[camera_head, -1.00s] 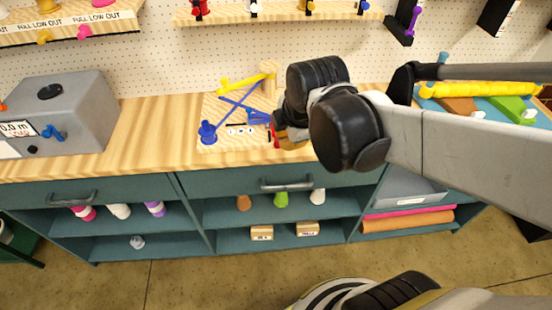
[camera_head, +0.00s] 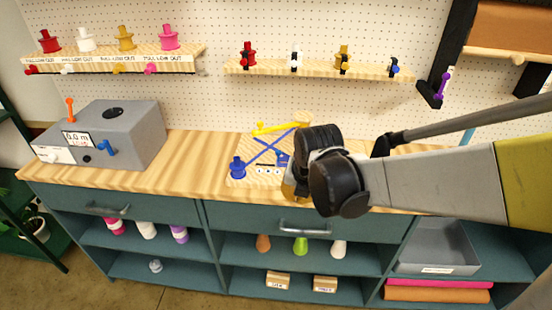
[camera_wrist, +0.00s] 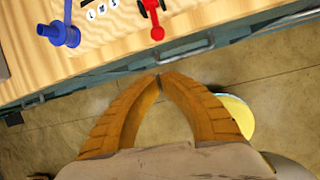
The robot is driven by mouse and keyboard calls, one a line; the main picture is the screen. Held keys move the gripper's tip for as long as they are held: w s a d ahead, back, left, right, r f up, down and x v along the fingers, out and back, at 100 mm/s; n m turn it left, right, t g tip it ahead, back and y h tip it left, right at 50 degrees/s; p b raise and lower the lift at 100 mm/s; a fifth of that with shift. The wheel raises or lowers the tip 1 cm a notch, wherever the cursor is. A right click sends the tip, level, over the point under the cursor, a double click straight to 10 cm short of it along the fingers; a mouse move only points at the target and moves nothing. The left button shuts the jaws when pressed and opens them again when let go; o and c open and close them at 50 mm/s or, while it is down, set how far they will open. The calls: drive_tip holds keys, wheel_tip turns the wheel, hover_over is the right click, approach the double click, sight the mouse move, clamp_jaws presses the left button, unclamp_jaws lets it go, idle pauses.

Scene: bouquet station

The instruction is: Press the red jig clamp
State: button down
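The red jig clamp (camera_wrist: 156,18) shows at the top of the wrist view, near the bench's front edge. In the head view my arm hides it. The jig board (camera_head: 237,181) on the bench carries crossed blue bars, a yellow bar and a blue knob (camera_head: 237,168), which also shows at upper left in the wrist view (camera_wrist: 63,36). My gripper (camera_wrist: 159,76) has its orange fingertips together with nothing between them. In the wrist view the tips are below the red clamp, apart from it, with floor behind them. In the head view my gripper (camera_head: 290,188) is at the board's right side.
A grey machine (camera_head: 118,130) stands on the bench at left. A shelf (camera_head: 310,70) with colored spools hangs on the pegboard. A drawer handle (camera_wrist: 186,48) projects from the bench front near the gripper. The bench top (camera_head: 190,165) between machine and jig is clear.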

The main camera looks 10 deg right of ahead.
drive_tip(key=b+x, duration=0.5)
drive_tip(key=x, duration=0.5)
drive_tip(key=shift+w+d+r, duration=0.2)
drive_tip(key=shift+w+r, duration=0.05)
drive_tip(key=shift+r, duration=0.35)
drive_tip(key=shift+w+d+r, duration=0.25)
drive_tip(key=shift+r, duration=0.3)
drive_tip(key=shift+w+d+r, duration=0.2)
drive_tip(key=shift+w+r, duration=0.1)
drive_tip(key=shift+r, duration=0.3)
drive_tip(key=shift+a, duration=0.15)
